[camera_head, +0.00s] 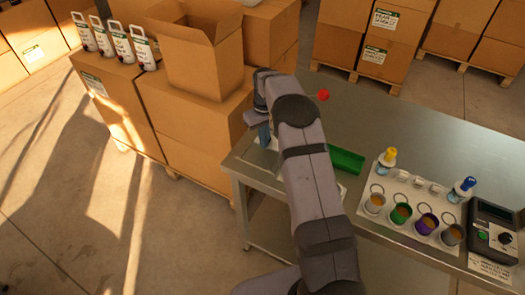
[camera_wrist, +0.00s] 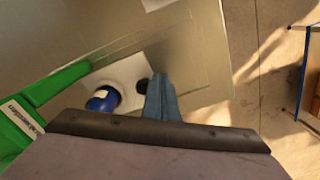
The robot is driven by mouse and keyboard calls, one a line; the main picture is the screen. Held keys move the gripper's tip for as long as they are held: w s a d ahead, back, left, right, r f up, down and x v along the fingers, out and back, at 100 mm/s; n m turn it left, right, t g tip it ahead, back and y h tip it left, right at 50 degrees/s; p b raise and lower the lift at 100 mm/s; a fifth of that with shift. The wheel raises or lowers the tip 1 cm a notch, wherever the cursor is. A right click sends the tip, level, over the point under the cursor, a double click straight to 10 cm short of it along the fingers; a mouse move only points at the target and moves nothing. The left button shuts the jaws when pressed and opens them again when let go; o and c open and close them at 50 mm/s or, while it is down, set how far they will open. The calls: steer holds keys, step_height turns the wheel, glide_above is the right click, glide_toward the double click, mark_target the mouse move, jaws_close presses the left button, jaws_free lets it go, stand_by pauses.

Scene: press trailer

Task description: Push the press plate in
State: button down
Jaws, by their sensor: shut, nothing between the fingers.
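My gripper (camera_head: 265,137) is at the table's left end, its fingers pointing down and closed together. In the wrist view the closed blue-grey fingers (camera_wrist: 161,95) are empty. Beside them is a white plate-like piece (camera_wrist: 124,71) on the table. A blue round part with a white label (camera_wrist: 103,99) is on it, left of the fingers. A small dark knob (camera_wrist: 142,85) is right by the fingertips; I cannot tell whether they touch it. I cannot tell for sure which part is the press plate. In the head view my arm hides much of this spot.
A green tray (camera_head: 346,160) lies right of my arm. A red round object (camera_head: 323,94) is near the back edge. A white rack (camera_head: 402,222) with several cups and a dark meter (camera_head: 492,230) stand at right. Cardboard boxes (camera_head: 196,110) stand beyond the table's left end.

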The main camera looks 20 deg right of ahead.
steer(key=shift+w+d, duration=0.95)
steer(key=shift+s+a, duration=0.1)
steer(key=shift+s+a, duration=0.2)
steer(key=shift+a, duration=0.05)
step_height(320, 180, up, 9)
steer(key=p, duration=0.6)
steer(key=shift+p, duration=0.3)
steer(key=shift+s, duration=0.1)
